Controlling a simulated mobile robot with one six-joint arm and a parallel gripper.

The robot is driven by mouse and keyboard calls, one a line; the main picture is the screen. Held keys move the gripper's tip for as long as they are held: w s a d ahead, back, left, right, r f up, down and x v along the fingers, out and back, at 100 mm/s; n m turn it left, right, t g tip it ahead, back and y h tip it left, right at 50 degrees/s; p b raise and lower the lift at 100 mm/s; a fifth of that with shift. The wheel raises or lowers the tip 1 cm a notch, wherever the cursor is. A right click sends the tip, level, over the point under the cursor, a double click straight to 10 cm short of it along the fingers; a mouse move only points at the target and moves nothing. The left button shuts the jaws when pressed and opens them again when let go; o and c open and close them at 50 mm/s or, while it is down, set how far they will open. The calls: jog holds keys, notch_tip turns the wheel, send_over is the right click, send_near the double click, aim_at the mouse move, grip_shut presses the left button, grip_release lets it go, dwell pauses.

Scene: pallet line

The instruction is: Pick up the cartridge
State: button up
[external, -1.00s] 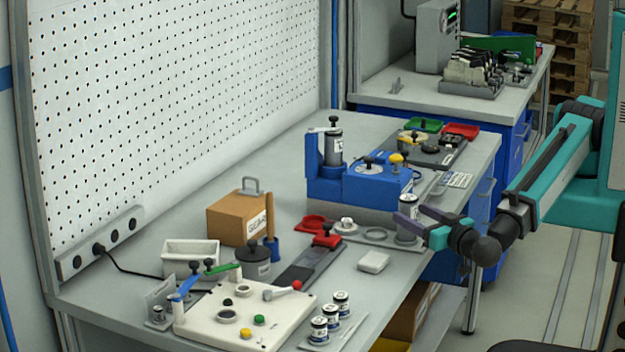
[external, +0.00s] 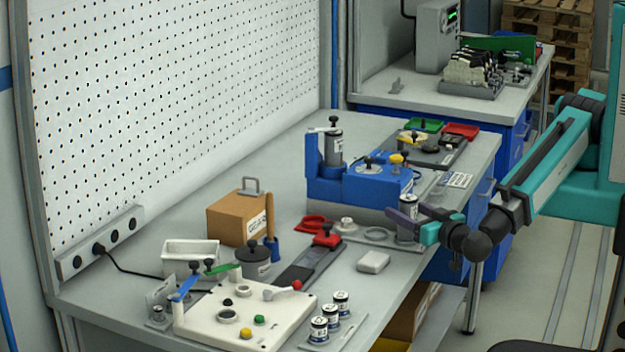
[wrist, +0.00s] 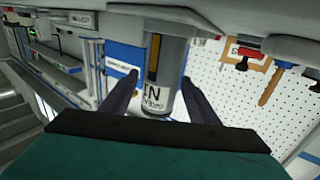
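The cartridge (external: 407,232) is a grey cylinder with a white label, standing upright near the table's right edge. In the wrist view the cartridge (wrist: 157,92) fills the middle, with dark lettering on its label. My gripper (external: 413,211) reaches in from the right at the cartridge's height. In the wrist view its two dark fingers (wrist: 160,77) lie on either side of the cartridge, with a narrow gap showing on each side. The gripper is open around it. One finger partly covers the cartridge in the external view.
A blue fixture (external: 362,187) holding another cylinder stands just behind. Several small labelled jars (external: 330,320) stand at the front. The floor on the right is clear.

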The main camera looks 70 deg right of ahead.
aim_at(408, 197)
jog(key=c, duration=1)
jog(key=shift+c, duration=0.2)
jog(key=shift+r, duration=0.15)
jog(key=shift+r+b, duration=0.9)
jog(key=shift+r, duration=1.4)
notch_tip(408, 197, up, 5)
jog(key=p, duration=0.5)
jog(key=shift+r, duration=0.1)
